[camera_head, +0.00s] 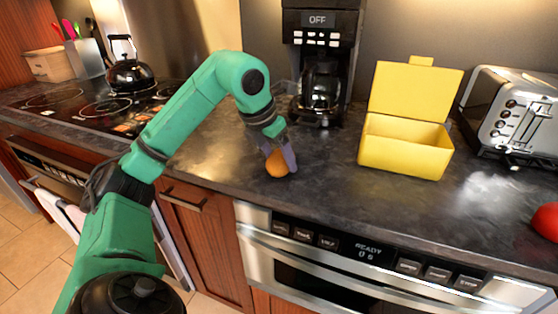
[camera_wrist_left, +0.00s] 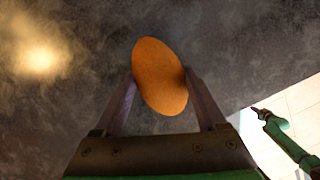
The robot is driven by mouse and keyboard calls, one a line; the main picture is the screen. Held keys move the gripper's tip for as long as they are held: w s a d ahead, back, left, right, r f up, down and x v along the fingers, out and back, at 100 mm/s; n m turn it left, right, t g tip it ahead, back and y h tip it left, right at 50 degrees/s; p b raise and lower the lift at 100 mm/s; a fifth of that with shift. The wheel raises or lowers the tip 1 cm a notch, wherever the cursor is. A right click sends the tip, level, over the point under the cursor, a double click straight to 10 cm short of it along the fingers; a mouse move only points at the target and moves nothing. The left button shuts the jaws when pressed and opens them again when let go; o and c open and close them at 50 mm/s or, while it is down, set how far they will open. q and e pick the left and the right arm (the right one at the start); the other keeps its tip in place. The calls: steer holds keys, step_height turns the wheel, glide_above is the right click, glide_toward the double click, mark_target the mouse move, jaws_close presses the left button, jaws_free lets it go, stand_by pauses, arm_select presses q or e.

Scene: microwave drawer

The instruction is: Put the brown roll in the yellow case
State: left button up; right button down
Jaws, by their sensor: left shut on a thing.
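The brown roll (camera_head: 276,165) is a small orange-brown oval at the counter's front part, in the middle of the head view. My left gripper (camera_head: 281,158) is shut on it, with a finger on either side. The left wrist view shows the roll (camera_wrist_left: 160,77) between the two fingertips (camera_wrist_left: 162,88). I cannot tell whether the roll touches the counter. The yellow case (camera_head: 405,157) stands on the counter to the right, its lid (camera_head: 413,93) raised and its inside open.
A black coffee maker (camera_head: 320,65) stands behind my left gripper. A chrome toaster (camera_head: 512,115) is right of the case, with a red object (camera_head: 546,221) at the right edge. The dark counter (camera_head: 325,180) is clear between roll and case. A kettle (camera_head: 131,70) sits on the stove at left.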

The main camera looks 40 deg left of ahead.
arm_select(q)
steer(key=o, duration=1.4)
steer(key=shift+f, duration=0.1)
steer(key=shift+o, duration=0.2)
steer(key=shift+r, duration=0.2)
steer(key=p+v, duration=0.4)
steer(key=v, duration=0.8)
